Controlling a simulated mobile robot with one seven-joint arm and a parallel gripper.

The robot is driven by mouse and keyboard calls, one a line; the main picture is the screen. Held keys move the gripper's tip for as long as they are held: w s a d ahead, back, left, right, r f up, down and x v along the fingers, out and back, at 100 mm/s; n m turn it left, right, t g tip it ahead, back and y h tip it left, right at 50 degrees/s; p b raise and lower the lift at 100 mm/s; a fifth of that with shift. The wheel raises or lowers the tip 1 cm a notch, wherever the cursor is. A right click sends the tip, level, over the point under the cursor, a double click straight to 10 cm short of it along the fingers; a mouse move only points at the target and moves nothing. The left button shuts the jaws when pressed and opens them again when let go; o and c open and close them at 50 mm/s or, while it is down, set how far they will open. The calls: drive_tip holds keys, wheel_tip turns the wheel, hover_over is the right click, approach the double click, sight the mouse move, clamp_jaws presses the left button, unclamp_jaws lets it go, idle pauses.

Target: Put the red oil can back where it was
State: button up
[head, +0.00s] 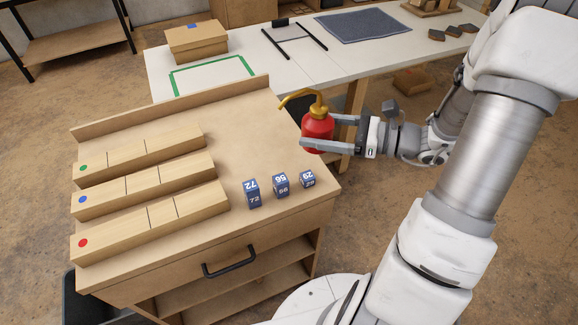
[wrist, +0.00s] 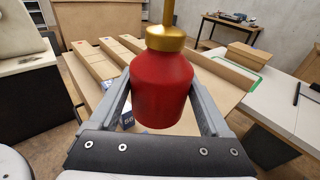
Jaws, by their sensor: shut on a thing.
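The red oil can (head: 317,131) has a brass-coloured top and a curved spout that points left in the head view. My gripper (head: 316,132) is shut on the can's red body, one finger on each side. The can is upright at the right edge of the wooden workbench (head: 235,125); I cannot tell whether its base touches the top. In the wrist view the red can (wrist: 162,88) fills the middle between both fingers, and its spout runs out of the top of the picture.
Three long wooden blocks with green, blue and red dots (head: 83,243) lie on the bench's left. Three blue numbered cubes (head: 281,184) stand near its front edge. Behind is a white table (head: 285,75) with a green-outlined rectangle (head: 212,73), a cardboard box (head: 197,43) and a dark mat (head: 362,25).

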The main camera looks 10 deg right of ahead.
drive_tip(key=shift+s+d+f+b, duration=0.1)
drive_tip(key=shift+s+f+b, duration=0.55)
drive_tip(key=shift+b, duration=0.1)
drive_tip(key=w+a+f+b, duration=0.1)
drive_tip(key=w+f, duration=0.1)
drive_tip(key=w, duration=0.1)
drive_tip(key=w+a+f+b, duration=0.1)
drive_tip(key=w+f, duration=0.1)
drive_tip(key=w, duration=0.2)
drive_tip(key=w+a+f+b, duration=0.1)
drive_tip(key=w+a+f, duration=0.1)
drive_tip(key=w+f, duration=0.1)
drive_tip(key=shift+w, duration=0.5)
drive_tip(key=shift+f+b, duration=0.65)
drive_tip(key=shift+f, duration=1.25)
drive_tip(key=shift+f, duration=0.15)
drive_tip(key=o, duration=1.2)
drive_tip(key=shift+o, duration=0.2)
